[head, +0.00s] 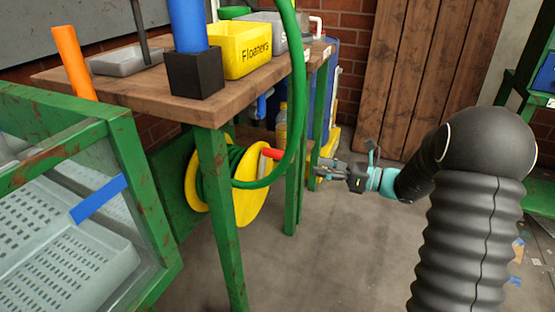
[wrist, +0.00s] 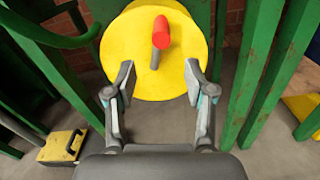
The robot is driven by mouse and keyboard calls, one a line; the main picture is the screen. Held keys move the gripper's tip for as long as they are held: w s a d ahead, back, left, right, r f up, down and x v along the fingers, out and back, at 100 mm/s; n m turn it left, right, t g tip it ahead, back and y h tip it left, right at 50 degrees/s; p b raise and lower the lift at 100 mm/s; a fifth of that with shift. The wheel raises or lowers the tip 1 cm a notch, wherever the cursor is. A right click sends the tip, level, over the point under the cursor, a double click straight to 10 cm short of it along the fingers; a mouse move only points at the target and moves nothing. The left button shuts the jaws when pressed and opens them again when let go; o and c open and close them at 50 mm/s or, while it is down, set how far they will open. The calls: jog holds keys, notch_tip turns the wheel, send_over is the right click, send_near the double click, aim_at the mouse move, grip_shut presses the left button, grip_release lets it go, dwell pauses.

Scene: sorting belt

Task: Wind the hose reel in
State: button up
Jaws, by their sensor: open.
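The hose reel has a yellow disc (head: 243,188) and a green hose (head: 213,180) wound on it, under the wooden table. Its crank has a red handle (head: 271,153) that sticks out from the disc's upper part. In the wrist view the yellow disc (wrist: 150,60) faces me, with the red handle (wrist: 161,33) on a grey shaft just beyond my fingertips. My gripper (wrist: 158,75) is open and empty, its two fingers apart on either side of the disc's lower part. In the head view my gripper (head: 320,169) is to the right of the reel, apart from the handle.
The wooden table (head: 130,108) has green legs (head: 220,215) close around the reel. The green hose (head: 299,80) loops up past the table edge. A yellow box (wrist: 62,147) lies on the floor at lower left in the wrist view. Grey floor (head: 320,270) is clear before the table.

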aim_at(278, 155)
jog(key=b+x, duration=0.1)
jog(key=x, duration=1.2)
jog(key=shift+w+a+f, duration=0.1)
jog(key=shift+w+a, duration=0.1)
jog(key=shift+a, duration=0.15)
grip_shut()
